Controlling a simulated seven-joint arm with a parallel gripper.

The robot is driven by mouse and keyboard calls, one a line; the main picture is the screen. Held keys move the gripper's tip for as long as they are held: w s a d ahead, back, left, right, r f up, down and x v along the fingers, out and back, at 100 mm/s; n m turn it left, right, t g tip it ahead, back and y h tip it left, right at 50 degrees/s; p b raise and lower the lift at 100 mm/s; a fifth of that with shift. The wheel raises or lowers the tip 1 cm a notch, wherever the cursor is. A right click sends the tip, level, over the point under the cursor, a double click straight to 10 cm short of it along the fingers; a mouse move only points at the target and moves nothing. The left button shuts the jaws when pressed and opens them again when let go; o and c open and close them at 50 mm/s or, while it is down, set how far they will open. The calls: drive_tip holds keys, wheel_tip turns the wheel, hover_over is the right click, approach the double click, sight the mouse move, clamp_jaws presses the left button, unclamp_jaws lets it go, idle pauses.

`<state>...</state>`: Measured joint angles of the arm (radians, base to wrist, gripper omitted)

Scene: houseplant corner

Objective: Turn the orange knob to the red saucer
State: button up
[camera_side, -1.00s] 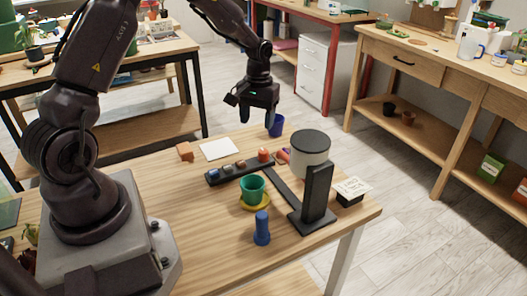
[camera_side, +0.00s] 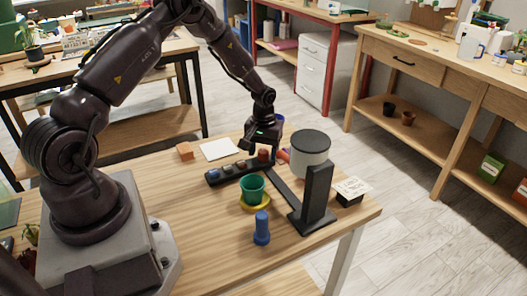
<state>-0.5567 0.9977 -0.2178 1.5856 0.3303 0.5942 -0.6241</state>
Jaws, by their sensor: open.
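A black strip (camera_side: 226,177) lies on the wooden table, with a row of small coloured pieces on it. A red-orange piece (camera_side: 264,155) stands at its far right end and looks like the orange knob. My gripper (camera_side: 262,151) is open and low over that end, pointing down, its fingers close around or just behind the piece; I cannot tell whether they touch it. A reddish piece (camera_side: 242,164) and a blue piece (camera_side: 213,174) sit further left on the strip. I cannot make out a red saucer for certain; the saucer under the green pot (camera_side: 252,187) is yellow (camera_side: 258,207).
A blue peg (camera_side: 262,229) stands in front. An orange block (camera_side: 185,151) and white sheet (camera_side: 220,149) lie behind left.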

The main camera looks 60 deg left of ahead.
drive_tip(key=shift+f, duration=0.2)
drive_tip(key=c, duration=0.9)
drive_tip(key=shift+c, duration=0.2)
drive_tip(key=shift+m, duration=0.3)
drive_tip(key=m, duration=0.9)
